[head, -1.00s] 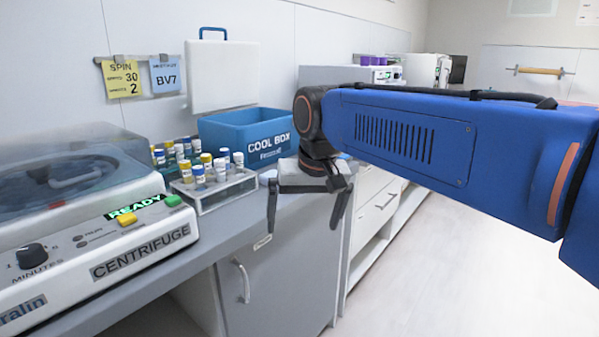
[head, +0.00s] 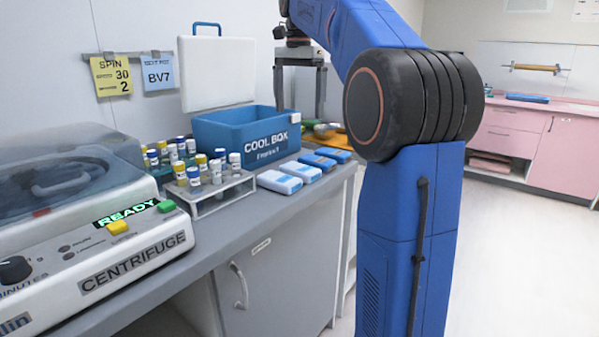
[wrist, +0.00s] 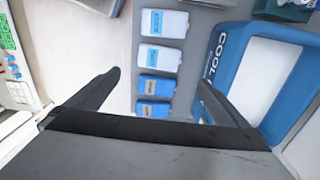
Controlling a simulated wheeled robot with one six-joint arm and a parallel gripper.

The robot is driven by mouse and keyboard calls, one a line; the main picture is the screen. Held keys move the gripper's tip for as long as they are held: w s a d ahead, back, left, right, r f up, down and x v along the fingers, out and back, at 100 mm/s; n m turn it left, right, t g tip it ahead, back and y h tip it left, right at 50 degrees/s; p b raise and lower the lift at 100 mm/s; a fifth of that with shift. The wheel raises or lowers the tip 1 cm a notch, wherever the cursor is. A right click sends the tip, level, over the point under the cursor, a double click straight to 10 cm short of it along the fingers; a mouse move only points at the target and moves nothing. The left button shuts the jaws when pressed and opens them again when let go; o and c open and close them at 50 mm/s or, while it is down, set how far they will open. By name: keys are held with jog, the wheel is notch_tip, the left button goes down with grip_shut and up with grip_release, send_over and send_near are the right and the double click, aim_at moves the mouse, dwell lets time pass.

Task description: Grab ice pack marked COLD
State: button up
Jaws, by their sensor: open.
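Several flat ice packs lie in a row on the counter in front of the blue cool box (head: 245,135). Two are white with light-blue labels: the nearest pack (head: 279,181) and the one beside it (head: 300,171). Two are blue: a third pack (head: 317,161) and the farthest pack (head: 334,154). They also show in the wrist view, white packs (wrist: 165,23) above, blue packs (wrist: 157,88) below. Their print is too small to read, so I cannot tell which is marked COLD. My gripper (head: 299,108) is open and empty, pointing down, above the packs' level.
A rack of capped tubes (head: 215,190) stands left of the packs. A centrifuge (head: 90,230) fills the near left counter. The cool box's white lid (head: 217,75) stands upright behind it. Floor is clear at right.

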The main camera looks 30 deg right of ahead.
send_near(300, 167)
notch_tip(300, 167, down, 8)
jog(key=shift+s+a+f, duration=0.1)
jog(key=c, duration=0.9)
dwell(0.3)
